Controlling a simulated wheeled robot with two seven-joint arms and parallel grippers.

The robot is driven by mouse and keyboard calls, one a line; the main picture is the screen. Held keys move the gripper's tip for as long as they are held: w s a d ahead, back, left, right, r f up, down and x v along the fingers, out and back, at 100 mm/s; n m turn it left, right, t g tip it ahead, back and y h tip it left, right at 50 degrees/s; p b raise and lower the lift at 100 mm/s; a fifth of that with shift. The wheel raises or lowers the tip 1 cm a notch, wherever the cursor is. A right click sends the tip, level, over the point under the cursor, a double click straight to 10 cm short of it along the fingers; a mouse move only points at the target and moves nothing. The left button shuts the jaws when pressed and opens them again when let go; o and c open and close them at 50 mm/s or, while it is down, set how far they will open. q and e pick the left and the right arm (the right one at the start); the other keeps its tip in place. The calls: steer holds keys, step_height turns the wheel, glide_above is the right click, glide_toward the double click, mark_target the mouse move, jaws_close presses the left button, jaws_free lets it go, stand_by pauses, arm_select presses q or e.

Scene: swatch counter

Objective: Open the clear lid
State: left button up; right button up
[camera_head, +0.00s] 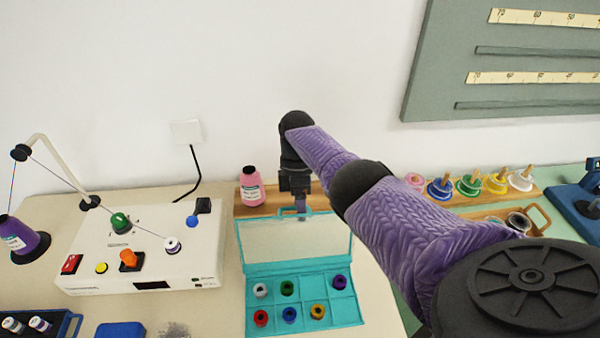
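A teal box (258,328) with compartments sits on the counter in the lower middle. Its clear lid (290,243), framed in teal, stands raised at the back of the box. Several small bobbins lie in the compartments, among them a red one (261,318) and a purple one (339,282). My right gripper (301,208) is at the lid's top edge, pointing down. Its fingers are small and partly hidden, so I cannot tell whether they are open or shut or touching the lid. My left gripper is out of view.
A white winding machine (150,240) with knobs stands left of the box. A pink thread spool (252,187) stands behind the lid on a wooden rack. Coloured spools on pegs, such as a green one (468,185), line the back right. A blue tray (40,324) sits front left.

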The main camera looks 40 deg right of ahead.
steer(key=shift+w+d+r, duration=0.1)
steer(key=shift+w+r, duration=0.05)
steer(key=shift+r, duration=0.25)
arm_select(q)
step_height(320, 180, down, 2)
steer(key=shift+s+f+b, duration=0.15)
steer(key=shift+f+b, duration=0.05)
steer(key=shift+b, duration=1)
arm_select(e)
steer(key=v, duration=0.9)
